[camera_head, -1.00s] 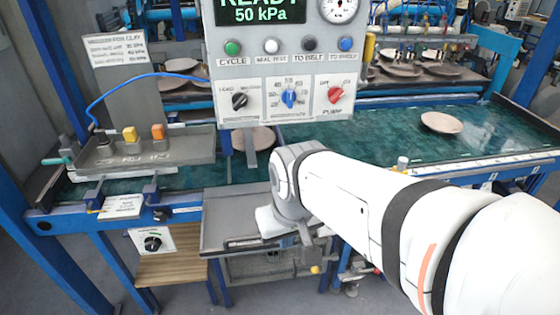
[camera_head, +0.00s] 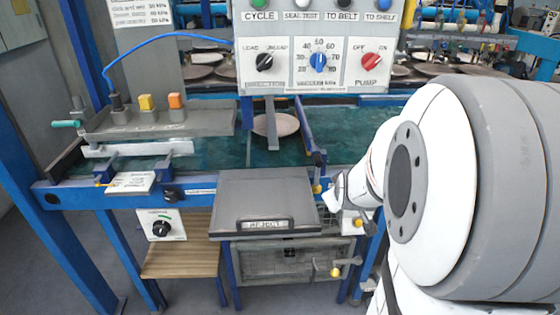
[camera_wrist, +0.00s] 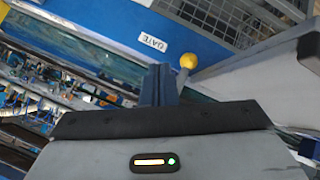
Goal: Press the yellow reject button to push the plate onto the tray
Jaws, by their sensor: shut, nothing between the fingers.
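A yellow block-shaped button (camera_head: 146,102) stands on the grey control box (camera_head: 200,122) at the left; I cannot read its label. An orange one (camera_head: 175,100) is beside it. A pale brown plate (camera_head: 276,124) lies on the green belt under the hanging panel, partly hidden by a grey bar. The grey tray (camera_head: 265,190) is in front of it, with a labelled handle and no plate on it. My gripper (camera_wrist: 158,85) is shut and empty in the wrist view. There, a yellow knob (camera_wrist: 188,60) is just beyond its fingertips.
The hanging panel (camera_head: 310,70) with knobs stands above the belt. A blue hose arches at the left. Yellow knobs sit by the tray's right edge (camera_head: 317,188) and on the front below (camera_head: 335,272). A wooden shelf (camera_head: 180,258) is low at the left.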

